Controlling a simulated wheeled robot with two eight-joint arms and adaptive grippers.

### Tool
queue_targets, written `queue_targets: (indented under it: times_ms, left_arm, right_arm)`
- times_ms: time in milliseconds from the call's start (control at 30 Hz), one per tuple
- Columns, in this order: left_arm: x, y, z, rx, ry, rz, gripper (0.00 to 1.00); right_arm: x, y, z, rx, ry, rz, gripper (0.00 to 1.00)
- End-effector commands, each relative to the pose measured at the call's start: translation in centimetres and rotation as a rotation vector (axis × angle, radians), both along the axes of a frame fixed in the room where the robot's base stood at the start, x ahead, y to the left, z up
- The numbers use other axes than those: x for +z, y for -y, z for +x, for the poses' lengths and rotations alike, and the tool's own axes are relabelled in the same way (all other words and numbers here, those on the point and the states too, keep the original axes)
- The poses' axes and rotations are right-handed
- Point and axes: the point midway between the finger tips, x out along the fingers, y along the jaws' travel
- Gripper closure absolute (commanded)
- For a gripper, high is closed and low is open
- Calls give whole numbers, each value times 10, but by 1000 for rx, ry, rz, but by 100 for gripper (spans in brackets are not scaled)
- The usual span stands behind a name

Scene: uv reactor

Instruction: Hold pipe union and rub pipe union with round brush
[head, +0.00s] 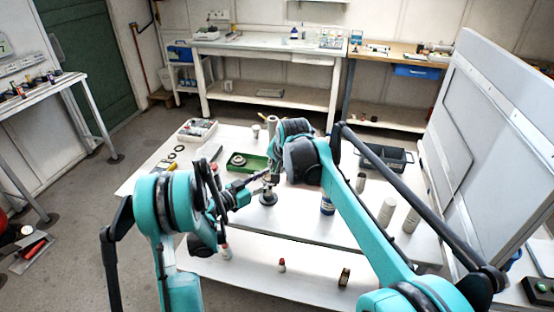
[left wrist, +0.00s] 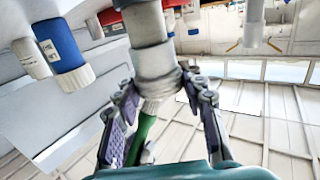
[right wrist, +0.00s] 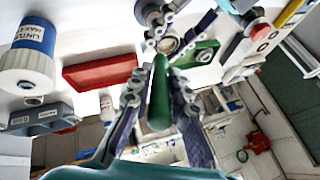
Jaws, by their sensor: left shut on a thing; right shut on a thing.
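In the left wrist view my left gripper (left wrist: 162,92) is shut around a grey-white stepped cylinder, the pipe union (left wrist: 152,62). A green piece (left wrist: 142,132) shows between those fingers; I cannot tell how it meets the union. In the right wrist view my right gripper (right wrist: 160,78) is shut on the green handle of the round brush (right wrist: 159,100). The handle's far end points at a round metal ring (right wrist: 168,45). The bristles are hidden. In the head view the left gripper (head: 262,180) and right gripper (head: 272,182) are close together above the table.
A large grey cabinet (head: 490,140) stands at the right. The front of the table is mostly clear, with a few small items.

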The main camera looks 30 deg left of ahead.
Motion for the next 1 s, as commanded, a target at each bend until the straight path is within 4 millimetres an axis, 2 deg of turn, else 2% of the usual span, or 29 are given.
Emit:
queue_targets:
  times_ms: [67, 500, 933, 1000]
  left_arm:
    - [0, 0, 0, 0, 0, 0, 96]
    - [0, 0, 0, 0, 0, 0, 96]
    - [0, 0, 0, 0, 0, 0, 96]
    - [0, 0, 0, 0, 0, 0, 96]
  right_arm:
    - [-11, -2, -1, 1, 0, 0, 100]
    - [-8, -39, -9, -1, 0, 0, 100]
    - [-11, 2, 1, -2, -1, 0, 100]
    - [-5, 0, 0, 0, 0, 0, 100]
